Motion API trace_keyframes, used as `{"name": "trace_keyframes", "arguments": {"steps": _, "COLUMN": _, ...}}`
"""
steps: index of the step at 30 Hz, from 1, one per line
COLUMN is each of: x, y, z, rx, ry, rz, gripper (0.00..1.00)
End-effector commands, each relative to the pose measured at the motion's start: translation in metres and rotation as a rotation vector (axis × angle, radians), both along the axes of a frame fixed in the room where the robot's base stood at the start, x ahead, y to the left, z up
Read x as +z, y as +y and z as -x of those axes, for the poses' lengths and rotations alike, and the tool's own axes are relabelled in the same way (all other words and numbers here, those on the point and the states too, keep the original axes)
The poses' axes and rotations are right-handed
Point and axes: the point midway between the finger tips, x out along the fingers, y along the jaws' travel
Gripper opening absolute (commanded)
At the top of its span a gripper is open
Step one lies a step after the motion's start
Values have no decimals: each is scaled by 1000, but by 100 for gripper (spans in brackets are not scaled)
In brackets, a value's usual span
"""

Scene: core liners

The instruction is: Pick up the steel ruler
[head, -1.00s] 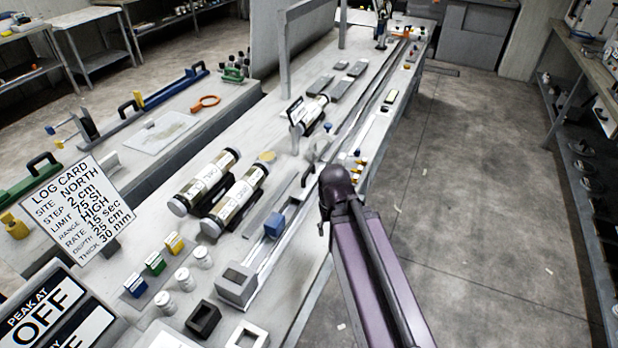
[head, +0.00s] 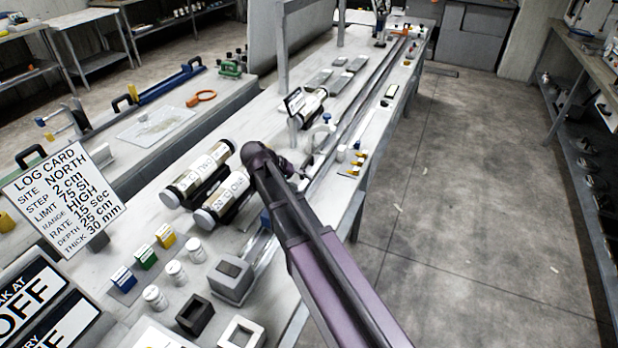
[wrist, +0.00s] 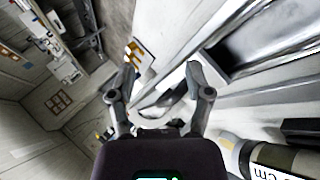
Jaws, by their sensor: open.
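My gripper (wrist: 161,71) is open in the wrist view, its two fingers spread over the bench with nothing between them. In the head view my arm covers the middle of the bench and hides most of the gripper. I cannot pick out the steel ruler for sure: the flat grey strip seen earlier beside the core liners is now behind my arm. A shiny, dark-edged long surface (wrist: 268,38) shows at the upper right of the wrist view, but I cannot tell whether it is the ruler or the rail.
Two labelled core liners (head: 228,197) lie left of my arm; the end of one (wrist: 275,160) shows in the wrist view. A blue block (head: 265,219) is close beside my arm. A grey square block (head: 231,279) and small jars (head: 155,298) stand nearer.

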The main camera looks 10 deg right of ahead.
Motion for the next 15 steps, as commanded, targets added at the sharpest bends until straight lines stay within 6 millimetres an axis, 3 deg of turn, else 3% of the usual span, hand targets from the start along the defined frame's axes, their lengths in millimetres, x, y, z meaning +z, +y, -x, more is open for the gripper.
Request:
{"name": "trace_keyframes", "arguments": {"steps": 1, "x": -4, "y": 15, "z": -23, "rx": 4, "ry": -29, "rz": 56, "gripper": 65}}
{"name": "trace_keyframes", "arguments": {"steps": 6, "x": 10, "y": 50, "z": -62, "rx": 2, "ry": -140, "rz": 226, "gripper": 65}}
{"name": "trace_keyframes", "arguments": {"steps": 15, "x": 26, "y": 81, "z": -86, "rx": 6, "ry": -242, "rz": 355, "gripper": 65}}
